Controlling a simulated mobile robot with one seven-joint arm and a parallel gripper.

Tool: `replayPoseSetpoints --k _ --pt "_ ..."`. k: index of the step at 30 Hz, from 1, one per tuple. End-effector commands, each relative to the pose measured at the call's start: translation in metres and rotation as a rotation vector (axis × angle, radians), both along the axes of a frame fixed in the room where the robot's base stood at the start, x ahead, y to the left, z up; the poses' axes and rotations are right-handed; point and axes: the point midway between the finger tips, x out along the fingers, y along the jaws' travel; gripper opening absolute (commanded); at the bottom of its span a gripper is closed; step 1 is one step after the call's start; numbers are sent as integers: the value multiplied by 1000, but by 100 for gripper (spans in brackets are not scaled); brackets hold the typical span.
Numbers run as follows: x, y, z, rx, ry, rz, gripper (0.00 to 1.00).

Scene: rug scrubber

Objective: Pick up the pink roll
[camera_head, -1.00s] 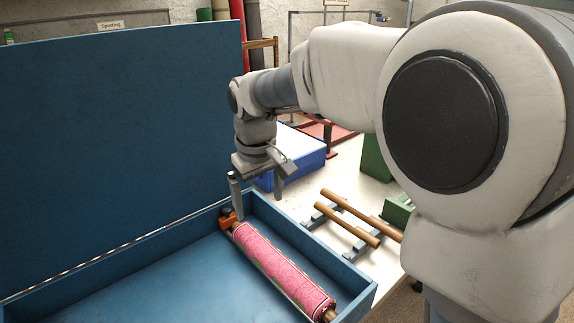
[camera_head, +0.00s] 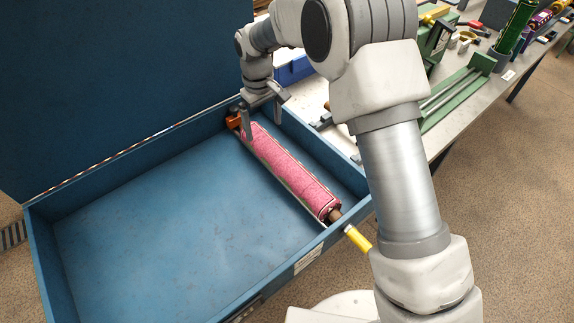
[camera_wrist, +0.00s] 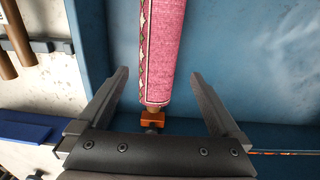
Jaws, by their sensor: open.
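The pink roll (camera_head: 286,170) lies in the blue tray (camera_head: 150,210), along its right wall, with a patterned edge and brown core ends. It also shows in the wrist view (camera_wrist: 163,50), running up the picture from an orange holder (camera_wrist: 153,119). My gripper (camera_head: 262,120) is at the roll's far end, near the tray's back right corner. In the wrist view my gripper (camera_wrist: 159,78) is open, with one finger on each side of the roll and visible gaps on both sides. I cannot tell the exact height of the fingertips against the roll.
The tray's right wall runs close beside the roll. A large blue lid (camera_head: 100,70) stands up behind the tray. A yellow handle (camera_head: 357,238) sticks out at the near right corner. A bench with a green rack (camera_head: 455,95) stands to the right. The tray's left floor is clear.

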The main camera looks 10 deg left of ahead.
Motion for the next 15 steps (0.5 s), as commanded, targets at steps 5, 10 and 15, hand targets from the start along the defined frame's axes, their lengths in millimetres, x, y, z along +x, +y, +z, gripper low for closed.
replayPoseSetpoints --k 5,10,15 --pt "0 -1 -35 -1 2 0 100" --pt "1 -1 -51 -1 1 0 100" --pt "3 -1 -62 -1 1 -1 100"
